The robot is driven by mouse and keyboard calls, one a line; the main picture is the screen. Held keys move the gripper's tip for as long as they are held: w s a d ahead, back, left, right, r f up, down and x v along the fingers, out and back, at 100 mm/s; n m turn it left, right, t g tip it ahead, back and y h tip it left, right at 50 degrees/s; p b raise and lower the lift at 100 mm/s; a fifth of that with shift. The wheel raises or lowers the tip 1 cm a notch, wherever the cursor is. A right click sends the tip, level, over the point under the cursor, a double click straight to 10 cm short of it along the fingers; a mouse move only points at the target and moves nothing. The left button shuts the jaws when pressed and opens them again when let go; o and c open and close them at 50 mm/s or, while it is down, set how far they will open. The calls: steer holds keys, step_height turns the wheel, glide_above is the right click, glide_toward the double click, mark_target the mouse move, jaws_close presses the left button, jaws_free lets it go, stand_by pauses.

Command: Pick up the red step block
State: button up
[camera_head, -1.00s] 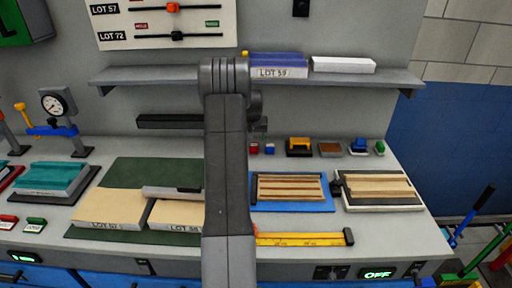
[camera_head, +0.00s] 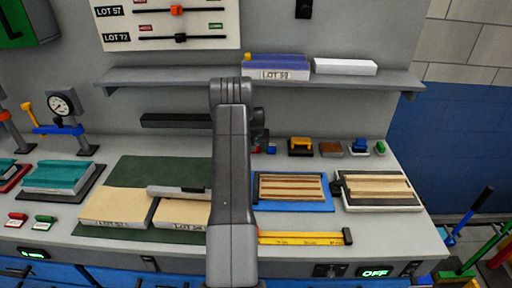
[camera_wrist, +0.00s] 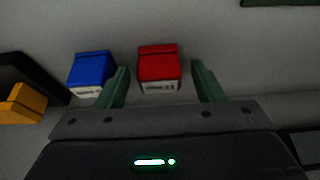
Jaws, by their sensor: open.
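The red step block (camera_wrist: 159,66), with a pale label on its front, stands on the grey bench in the wrist view. My gripper (camera_wrist: 160,78) is open, with one green finger on each side of the block's near end in that picture. The block's far part extends beyond the fingertips, and I see no contact. In the head view, my arm hides nearly all of the red block and the fingers.
A blue step block (camera_wrist: 91,72) sits just left of the left finger, with a yellow block (camera_wrist: 20,103) farther left. In the head view, a shelf (camera_head: 160,80) runs above the bench. A blue board with wooden strips (camera_head: 291,207) lies in front of the block row.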

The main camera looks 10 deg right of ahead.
steer(key=shift+c, duration=0.4)
steer(key=c, duration=1)
steer(key=shift+r+b, duration=0.15)
steer(key=shift+b, duration=0.2)
